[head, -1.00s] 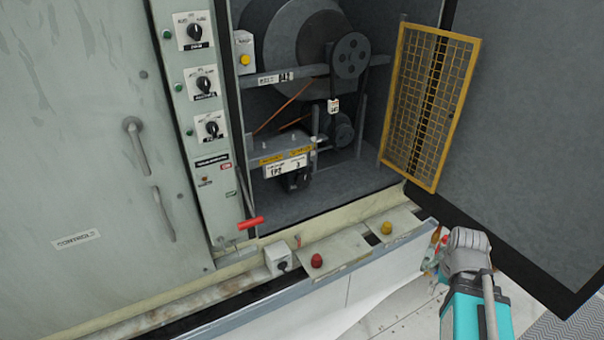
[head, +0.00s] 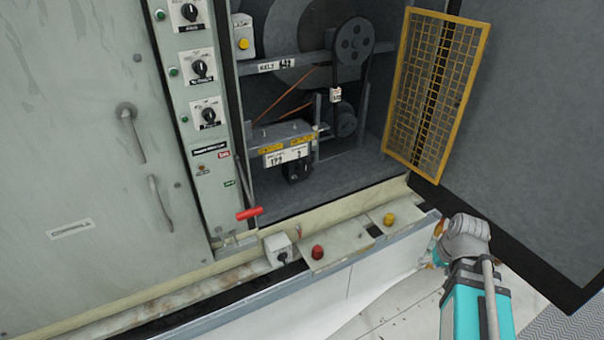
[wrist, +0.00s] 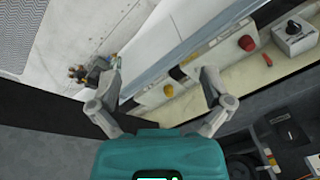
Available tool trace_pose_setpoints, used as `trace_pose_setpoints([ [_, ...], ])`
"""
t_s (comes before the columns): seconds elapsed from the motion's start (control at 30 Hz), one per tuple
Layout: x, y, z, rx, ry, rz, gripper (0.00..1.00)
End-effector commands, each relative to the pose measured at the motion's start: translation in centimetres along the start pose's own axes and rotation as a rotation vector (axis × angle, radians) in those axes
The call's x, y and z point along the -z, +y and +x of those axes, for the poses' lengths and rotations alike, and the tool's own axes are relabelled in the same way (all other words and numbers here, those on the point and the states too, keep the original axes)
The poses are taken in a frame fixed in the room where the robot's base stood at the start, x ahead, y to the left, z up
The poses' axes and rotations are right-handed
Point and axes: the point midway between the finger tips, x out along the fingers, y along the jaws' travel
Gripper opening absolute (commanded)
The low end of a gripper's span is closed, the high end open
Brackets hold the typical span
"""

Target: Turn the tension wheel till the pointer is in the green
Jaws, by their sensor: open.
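A small black wheel (head: 298,170) sits low in the open cabinet, under a bracket with a white label plate (head: 286,154) and yellow strips. I take it to be the tension wheel. No pointer or green zone can be made out at this size. My gripper (wrist: 162,70) is open and empty in the wrist view, its fingers wide apart above the sill outside the cabinet. In the head view my arm is at the lower right, well to the right of the wheel, and hides most of the gripper.
A yellow mesh guard (head: 437,92) stands swung open at the cabinet's right, beside a dark door panel (head: 530,130). The sill carries a red button (head: 318,252), a yellow button (head: 389,219) and a switch box (head: 281,249). A red-handled lever (head: 249,213) stands at the opening's left.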

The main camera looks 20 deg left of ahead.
Motion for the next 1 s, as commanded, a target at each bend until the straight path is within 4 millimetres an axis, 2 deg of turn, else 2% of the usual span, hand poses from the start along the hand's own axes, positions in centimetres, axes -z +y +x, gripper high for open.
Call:
trace_pose_setpoints([
  [0.03,1.4,-1.2,1.5,0.04,0.036,-0.051,1.0],
  [0.1,3.3,-3.5,2.7,0.106,0.104,-0.136,1.0],
  [0.3,9.2,-11.2,5.3,0.299,0.358,-0.384,1.0],
  [0.6,16.6,-22.1,6.5,0.489,0.798,-0.617,1.0],
  [0.8,20.4,-27.7,6.8,0.526,1.073,-0.654,1.0],
  [1.0,23.0,-31.2,7.2,0.505,1.258,-0.627,1.0],
])
